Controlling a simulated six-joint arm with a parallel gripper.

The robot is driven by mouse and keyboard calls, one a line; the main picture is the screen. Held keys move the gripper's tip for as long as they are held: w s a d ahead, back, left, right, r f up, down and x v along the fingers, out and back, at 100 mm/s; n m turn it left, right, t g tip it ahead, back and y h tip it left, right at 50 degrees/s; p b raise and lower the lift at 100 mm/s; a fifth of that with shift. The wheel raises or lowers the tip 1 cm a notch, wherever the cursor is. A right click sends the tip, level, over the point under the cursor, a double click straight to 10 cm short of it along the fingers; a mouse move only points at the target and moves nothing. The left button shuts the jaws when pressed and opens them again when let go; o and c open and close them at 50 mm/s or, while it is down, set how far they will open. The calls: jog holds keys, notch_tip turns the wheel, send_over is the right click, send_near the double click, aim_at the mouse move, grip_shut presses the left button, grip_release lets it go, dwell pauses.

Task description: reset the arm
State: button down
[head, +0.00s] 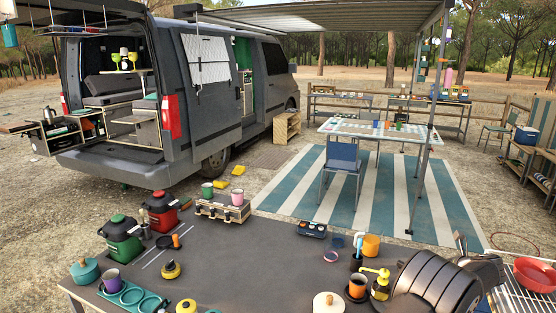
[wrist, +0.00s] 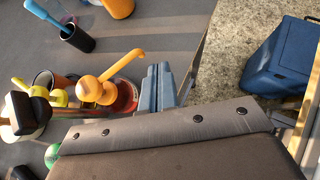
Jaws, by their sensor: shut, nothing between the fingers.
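My gripper (wrist: 160,72) shows in the wrist view as two blue-grey fingers side by side, shut and empty. It is over the right edge of the dark table, just right of a yellow pump bottle (wrist: 92,89) and apart from the ground. I cannot tell whether the fingers touch anything. In the head view the yellow pump bottle (head: 380,284) stands near the table's front right, left of my dark ribbed arm. The fingertips are not clear in that view.
A black cup (wrist: 77,38) with a blue-handled brush and an orange cup (wrist: 118,6) stand close by. A blue box (wrist: 285,58) is beyond the table edge. Red and green pots (head: 122,240) are at the table's left. The table's middle (head: 270,260) is clear.

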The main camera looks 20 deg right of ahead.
jog(key=shift+w+a+r, duration=0.1)
jog(key=shift+w+r, duration=0.05)
jog(key=shift+w, duration=0.35)
